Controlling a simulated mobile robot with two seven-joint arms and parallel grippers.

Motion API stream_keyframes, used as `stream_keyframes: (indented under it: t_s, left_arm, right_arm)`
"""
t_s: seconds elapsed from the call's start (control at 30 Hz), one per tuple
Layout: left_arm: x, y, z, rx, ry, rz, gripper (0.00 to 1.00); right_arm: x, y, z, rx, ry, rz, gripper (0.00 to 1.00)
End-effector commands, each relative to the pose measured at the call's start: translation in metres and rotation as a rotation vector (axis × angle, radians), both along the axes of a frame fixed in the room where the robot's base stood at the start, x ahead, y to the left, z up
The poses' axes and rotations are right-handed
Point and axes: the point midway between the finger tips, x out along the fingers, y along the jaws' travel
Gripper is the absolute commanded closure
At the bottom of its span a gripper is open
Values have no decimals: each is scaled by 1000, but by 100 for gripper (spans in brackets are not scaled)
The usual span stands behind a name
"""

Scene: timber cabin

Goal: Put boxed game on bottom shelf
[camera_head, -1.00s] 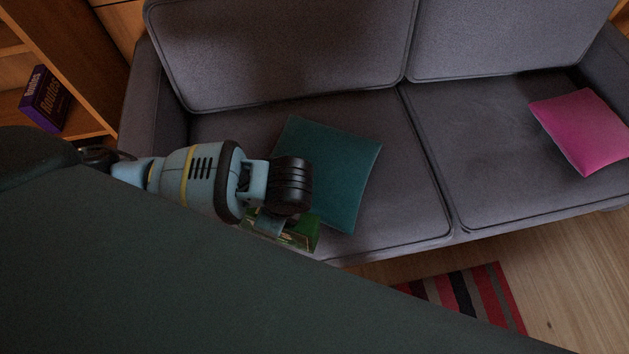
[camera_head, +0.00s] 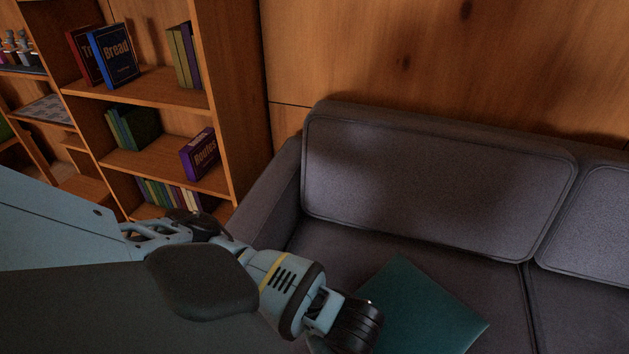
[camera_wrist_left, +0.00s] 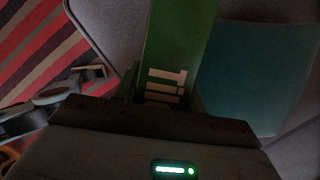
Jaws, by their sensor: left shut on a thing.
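The boxed game (camera_wrist_left: 180,45) is a green box with white letters, seen edge-on in the left wrist view. My left gripper (camera_wrist_left: 168,100) is shut on its near end, and the box points away over the sofa. In the head view my left gripper (camera_head: 352,325) is at the bottom edge over the sofa seat; the box is almost wholly out of frame there. The wooden bookcase (camera_head: 238,95) stands left of the sofa. Its lowest visible shelf holds a row of books (camera_head: 165,193) and is partly hidden by my arm. What may be my right gripper (camera_wrist_left: 90,72) shows dimly.
The grey sofa (camera_head: 420,180) with a teal cushion (camera_head: 425,310) lies under and beside my left arm. A purple boxed item (camera_head: 200,153) and a green one (camera_head: 138,127) stand on the shelf above. A blue "Bread" book (camera_head: 115,55) is higher up. A striped rug (camera_wrist_left: 40,45) covers the floor.

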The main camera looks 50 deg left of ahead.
Motion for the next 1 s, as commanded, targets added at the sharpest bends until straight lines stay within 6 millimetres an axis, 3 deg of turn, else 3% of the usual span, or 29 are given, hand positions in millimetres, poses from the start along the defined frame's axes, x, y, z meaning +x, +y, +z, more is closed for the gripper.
stream_keyframes:
  t_s: [0.3, 0.5, 0.8, 1.0]
  left_arm:
    - [21, 72, -7, 3, -2, 4, 92]
    - [30, 101, -10, 0, -1, 1, 92]
    - [32, 107, -11, -2, -1, -1, 92]
    - [31, 107, -34, -1, 3, -1, 92]
  right_arm:
    - [-1, -1, -12, -4, 6, 2, 52]
    - [7, -1, -14, -6, -9, 5, 52]
    - [6, -2, -15, -7, -5, 7, 52]
    - [0, -3, -25, -8, 9, 6, 52]
